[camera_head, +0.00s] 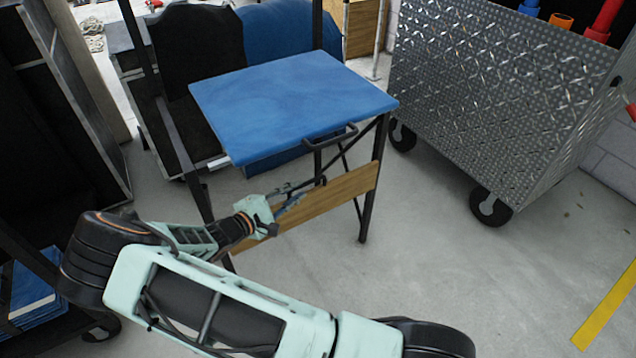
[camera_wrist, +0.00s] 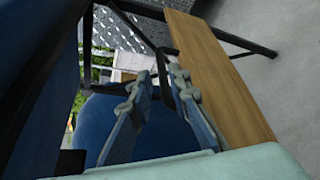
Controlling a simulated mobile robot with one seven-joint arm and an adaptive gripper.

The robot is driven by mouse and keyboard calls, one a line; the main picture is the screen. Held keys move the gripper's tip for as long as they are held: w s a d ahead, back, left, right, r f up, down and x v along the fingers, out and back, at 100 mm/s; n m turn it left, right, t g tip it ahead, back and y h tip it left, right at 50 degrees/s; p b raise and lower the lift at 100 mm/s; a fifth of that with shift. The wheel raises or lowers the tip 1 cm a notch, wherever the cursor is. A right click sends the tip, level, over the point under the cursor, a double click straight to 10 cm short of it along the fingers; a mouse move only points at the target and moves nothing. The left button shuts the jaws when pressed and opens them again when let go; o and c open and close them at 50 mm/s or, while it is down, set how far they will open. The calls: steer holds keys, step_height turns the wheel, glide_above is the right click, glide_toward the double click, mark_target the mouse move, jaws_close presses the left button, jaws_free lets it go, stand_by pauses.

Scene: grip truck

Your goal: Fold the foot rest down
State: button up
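A wooden board (camera_head: 345,187), which looks like the foot rest, stands on edge between the legs of a dark metal frame. In the wrist view the board (camera_wrist: 215,75) slopes down to the right. My gripper (camera_head: 303,188) reaches along the board's upper edge, below the blue top. In the wrist view my gripper (camera_wrist: 165,85) has its fingers apart. A short dark bar (camera_wrist: 167,66) shows at and between the fingertips, near the board's left edge; whether the fingers touch it is unclear. The board's left part is hidden behind my arm.
The frame's blue top (camera_head: 295,95) with a dark front handle (camera_head: 332,139) hangs over my gripper. Dark legs (camera_head: 372,185) flank the board. A wheeled diamond-plate metal cart (camera_head: 490,95) stands at right. Grey floor (camera_head: 440,260) in front is clear.

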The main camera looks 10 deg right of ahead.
mark_target(311, 182)
steer(key=b+x, duration=0.1)
steer(key=x, duration=0.7)
steer(key=shift+w+d+b, duration=0.2)
steer(key=shift+d+b, duration=0.05)
steer(key=shift+b, duration=0.15)
jaws_close()
